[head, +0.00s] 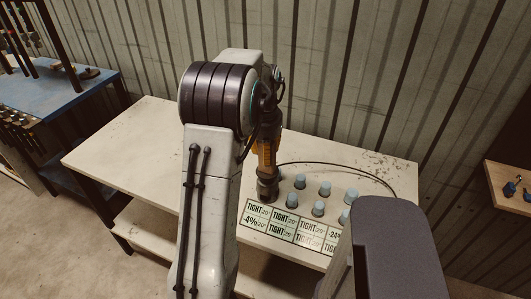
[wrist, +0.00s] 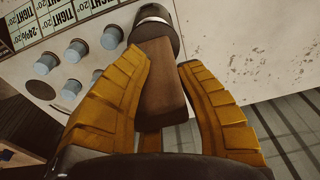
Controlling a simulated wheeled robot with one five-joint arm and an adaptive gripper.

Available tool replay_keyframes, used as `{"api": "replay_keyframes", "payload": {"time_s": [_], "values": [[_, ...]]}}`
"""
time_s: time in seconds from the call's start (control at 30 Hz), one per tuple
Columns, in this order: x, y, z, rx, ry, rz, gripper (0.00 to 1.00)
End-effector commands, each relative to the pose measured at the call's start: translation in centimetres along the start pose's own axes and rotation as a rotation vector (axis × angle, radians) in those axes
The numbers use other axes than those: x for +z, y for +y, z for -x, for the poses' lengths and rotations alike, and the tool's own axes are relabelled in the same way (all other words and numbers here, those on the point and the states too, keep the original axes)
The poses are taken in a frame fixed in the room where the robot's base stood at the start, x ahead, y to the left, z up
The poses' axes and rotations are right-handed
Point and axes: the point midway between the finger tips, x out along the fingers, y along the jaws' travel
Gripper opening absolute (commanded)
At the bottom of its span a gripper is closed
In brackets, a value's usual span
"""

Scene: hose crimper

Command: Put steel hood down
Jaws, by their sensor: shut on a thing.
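My gripper (head: 265,158) points down over the pale table beside a labelled panel. Its yellow fingers are shut on a brown block-shaped grip, which shows between them in the wrist view (wrist: 163,75). A dark, round metal end, which I take to be the steel hood (head: 267,188), sits at the far end of this grip. It also shows at the top of the wrist view (wrist: 155,20). It is at the panel's left end, close to the tabletop. I cannot tell whether it touches the surface. My arm hides part of the table to its left.
The panel (head: 283,229) has printed "TIGHT" labels and several blue-capped pegs (head: 318,208) right of the gripper. A black cable (head: 345,167) curves behind them. The table's left part (head: 130,150) is clear. A blue bench (head: 50,95) stands at left, a wooden shelf (head: 505,190) at right.

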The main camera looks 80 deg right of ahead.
Motion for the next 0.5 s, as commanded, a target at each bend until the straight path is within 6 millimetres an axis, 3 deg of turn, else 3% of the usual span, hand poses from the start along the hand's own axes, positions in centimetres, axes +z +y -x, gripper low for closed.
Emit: {"api": "replay_keyframes", "payload": {"time_s": [0.1,0.13,0.33,0.5], "values": [[-0.01,0.01,-0.23,0.000,0.002,0.000,0.00],[0.03,0.01,-0.20,0.000,0.000,0.000,0.36],[0.03,0.02,-0.19,0.000,-0.001,0.000,0.54],[0.04,0.02,-0.18,0.000,-0.001,0.000,0.55]]}}
